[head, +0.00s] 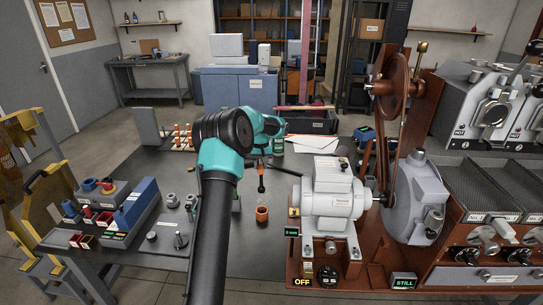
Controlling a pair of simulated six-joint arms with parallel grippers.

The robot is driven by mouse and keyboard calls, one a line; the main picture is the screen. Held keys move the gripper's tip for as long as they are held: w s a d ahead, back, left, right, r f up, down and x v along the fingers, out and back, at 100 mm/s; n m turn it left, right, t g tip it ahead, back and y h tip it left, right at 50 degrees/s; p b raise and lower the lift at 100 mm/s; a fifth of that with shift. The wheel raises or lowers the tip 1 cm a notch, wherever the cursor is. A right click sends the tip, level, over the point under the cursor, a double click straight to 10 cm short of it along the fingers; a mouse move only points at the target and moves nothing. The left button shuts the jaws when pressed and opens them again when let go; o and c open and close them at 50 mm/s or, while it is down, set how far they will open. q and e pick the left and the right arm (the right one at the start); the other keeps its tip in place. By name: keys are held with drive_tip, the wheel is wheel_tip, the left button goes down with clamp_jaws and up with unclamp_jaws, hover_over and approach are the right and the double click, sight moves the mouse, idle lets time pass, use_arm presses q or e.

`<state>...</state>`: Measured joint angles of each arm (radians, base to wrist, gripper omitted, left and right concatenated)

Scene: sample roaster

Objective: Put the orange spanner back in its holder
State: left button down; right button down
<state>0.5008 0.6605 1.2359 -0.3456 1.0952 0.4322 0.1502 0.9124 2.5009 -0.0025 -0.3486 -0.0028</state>
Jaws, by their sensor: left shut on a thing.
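My left arm reaches in from the bottom. Its gripper (262,153) is over the middle of the dark bench and largely hidden behind my own teal wrist. It is shut on the orange spanner (261,169), which hangs roughly upright below it, with an orange upper part and a dark lower end. A small orange cup-like holder (262,214) stands on the bench nearer to me, just below the spanner in the picture. The spanner looks apart from it. My right gripper is not in view.
A grey motor (333,190) and a brown roaster frame (300,262) stand to the right. A blue block (137,203) and several small parts lie on the left. White papers (316,144) lie at the back. The bench (255,255) in front of the cup is clear.

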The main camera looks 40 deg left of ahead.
use_arm(q)
drive_tip(key=shift+s, duration=0.1)
idle(0.3)
hover_over(261, 189)
drive_tip(key=shift+a+f, duration=0.1)
drive_tip(key=shift+f, duration=2.95)
drive_tip(key=shift+f, duration=5)
drive_tip(key=c, duration=0.8)
unclamp_jaws()
wheel_tip(261, 189, up, 18)
drive_tip(key=shift+f, duration=0.25)
